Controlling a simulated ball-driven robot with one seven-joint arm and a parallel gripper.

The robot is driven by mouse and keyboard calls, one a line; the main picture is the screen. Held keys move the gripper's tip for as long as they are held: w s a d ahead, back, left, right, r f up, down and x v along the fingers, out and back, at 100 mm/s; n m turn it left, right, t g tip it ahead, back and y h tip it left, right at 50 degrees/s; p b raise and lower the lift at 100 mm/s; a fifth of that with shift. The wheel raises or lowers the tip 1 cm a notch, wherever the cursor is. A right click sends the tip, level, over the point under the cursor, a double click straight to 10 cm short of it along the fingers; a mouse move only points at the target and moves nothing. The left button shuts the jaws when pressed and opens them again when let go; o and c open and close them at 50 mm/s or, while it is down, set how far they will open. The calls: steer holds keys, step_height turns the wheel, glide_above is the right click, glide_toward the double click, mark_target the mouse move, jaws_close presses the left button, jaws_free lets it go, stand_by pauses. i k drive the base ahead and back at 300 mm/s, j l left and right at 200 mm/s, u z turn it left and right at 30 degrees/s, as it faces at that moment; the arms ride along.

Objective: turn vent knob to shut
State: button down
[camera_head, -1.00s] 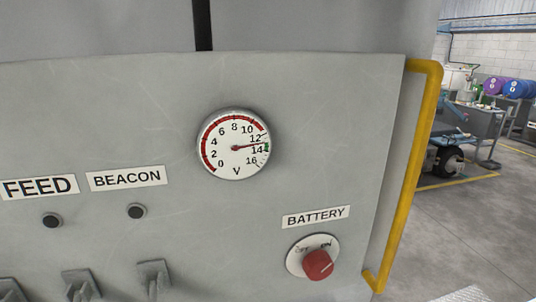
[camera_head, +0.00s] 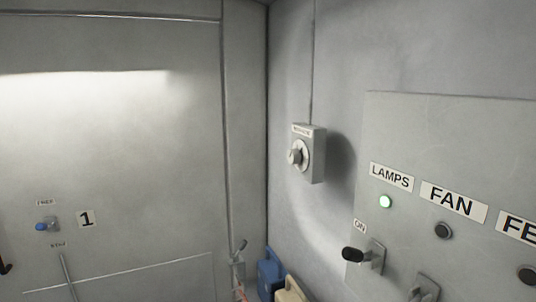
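No label reading "vent" can be made out. A grey box (camera_head: 316,153) on the wall right of the corner carries a round dial with a grey knob (camera_head: 296,156). The small label above the dial is too blurred to read for certain. A small blue knob (camera_head: 41,227) sits on the left wall beside a plate marked 1, with tiny labels above and below it. I cannot tell whether either is the vent knob. My gripper is not in view.
At right is a panel (camera_head: 450,130) with LAMPS and FAN labels, a lit green lamp (camera_head: 386,202) and a black-tipped lever (camera_head: 355,254) marked ON. Blue (camera_head: 270,275) and cream (camera_head: 292,290) containers stand low in the corner. A dark piece shows at the left edge.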

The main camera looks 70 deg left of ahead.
mark_target(294, 155)
steer(key=u, duration=1.7)
